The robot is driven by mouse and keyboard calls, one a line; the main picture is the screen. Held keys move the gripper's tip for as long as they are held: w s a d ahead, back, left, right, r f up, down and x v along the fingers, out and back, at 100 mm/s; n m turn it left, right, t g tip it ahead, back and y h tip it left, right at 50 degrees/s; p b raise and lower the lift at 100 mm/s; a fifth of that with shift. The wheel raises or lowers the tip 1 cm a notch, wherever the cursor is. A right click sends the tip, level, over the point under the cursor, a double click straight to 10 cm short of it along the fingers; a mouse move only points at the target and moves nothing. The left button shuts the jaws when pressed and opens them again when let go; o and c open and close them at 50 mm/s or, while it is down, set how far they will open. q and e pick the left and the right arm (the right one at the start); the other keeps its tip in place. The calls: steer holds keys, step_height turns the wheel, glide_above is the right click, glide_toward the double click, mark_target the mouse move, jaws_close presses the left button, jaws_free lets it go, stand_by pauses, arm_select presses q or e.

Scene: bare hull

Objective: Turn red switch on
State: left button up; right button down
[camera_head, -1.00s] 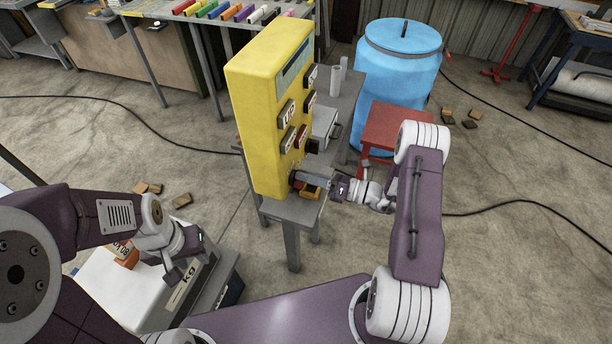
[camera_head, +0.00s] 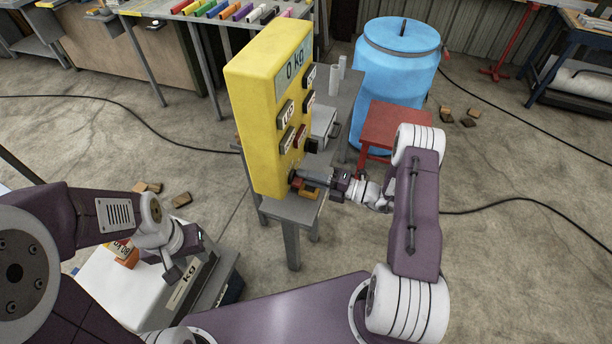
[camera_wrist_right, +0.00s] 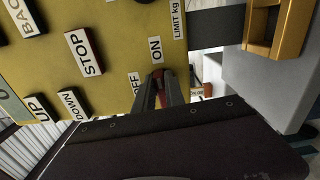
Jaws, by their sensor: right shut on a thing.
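The yellow control box (camera_head: 262,120) stands on a small grey table, and its display (camera_head: 293,66) reads "0 kg". The red switch (camera_wrist_right: 158,76) sits low on the panel between the ON label (camera_wrist_right: 155,50) and the OFF label (camera_wrist_right: 135,84). My right gripper (camera_wrist_right: 167,92) is shut on the switch, and its fingers hide most of it; the gripper also shows in the head view (camera_head: 305,182). My left gripper (camera_head: 184,268) hangs at the lower left, over the white-topped scale, away from the box; whether it is open is unclear.
An orange bracket-like part (camera_wrist_right: 275,28) is at the upper right. A red stool (camera_head: 398,127) and blue barrel (camera_head: 398,70) stand behind my right arm.

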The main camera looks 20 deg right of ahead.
steer(key=shift+m, duration=0.5)
steer(key=c, duration=1.4)
jaws_free()
steer(key=b+v, duration=0.2)
steer(key=v, duration=0.7)
steer(key=shift+b, duration=0.4)
